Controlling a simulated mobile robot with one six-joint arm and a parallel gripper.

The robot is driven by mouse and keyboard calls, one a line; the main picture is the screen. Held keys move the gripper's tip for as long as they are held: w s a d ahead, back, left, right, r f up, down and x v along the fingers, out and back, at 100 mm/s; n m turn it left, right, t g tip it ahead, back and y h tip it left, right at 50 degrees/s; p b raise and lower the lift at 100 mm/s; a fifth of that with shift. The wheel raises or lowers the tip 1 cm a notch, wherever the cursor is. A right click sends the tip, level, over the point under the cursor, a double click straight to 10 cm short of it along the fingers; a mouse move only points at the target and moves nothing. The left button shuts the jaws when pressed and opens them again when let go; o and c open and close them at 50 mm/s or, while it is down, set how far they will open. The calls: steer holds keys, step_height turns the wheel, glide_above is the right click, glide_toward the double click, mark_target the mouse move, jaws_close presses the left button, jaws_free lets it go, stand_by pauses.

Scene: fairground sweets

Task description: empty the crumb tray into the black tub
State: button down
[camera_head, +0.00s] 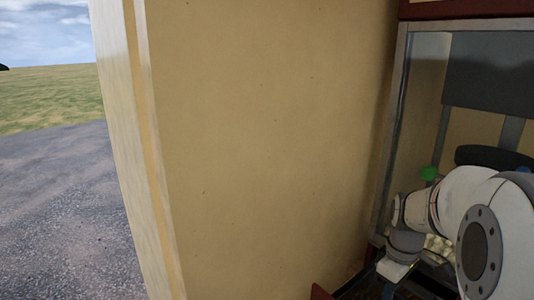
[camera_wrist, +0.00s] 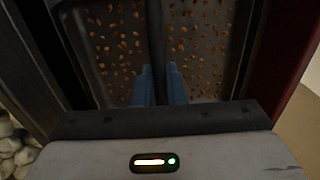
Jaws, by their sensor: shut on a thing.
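The crumb tray (camera_wrist: 121,88) is dark and strewn with small orange-brown crumbs in the wrist view. A dark bar (camera_wrist: 155,30) runs over its middle, between its two visible halves. My gripper (camera_wrist: 161,72) has two blue fingers shut on this bar, which looks like the tray's handle. Crumbs lie on both sides of the fingers. In the head view my gripper (camera_head: 388,290) is low at the right and mostly hidden by my arm. I cannot make out the black tub in either view.
A glass-sided cabinet (camera_head: 383,165) with a dark hanging pot (camera_head: 493,157) stands at the right. A wide tan wall panel (camera_head: 265,140) fills the middle. Pale popcorn-like pieces (camera_wrist: 14,150) lie at the wrist view's lower left. Open paved ground (camera_head: 65,215) shows at the left.

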steer(key=shift+r+p, duration=3.5)
steer(key=shift+r, duration=1.45)
steer(key=shift+f, duration=0.15)
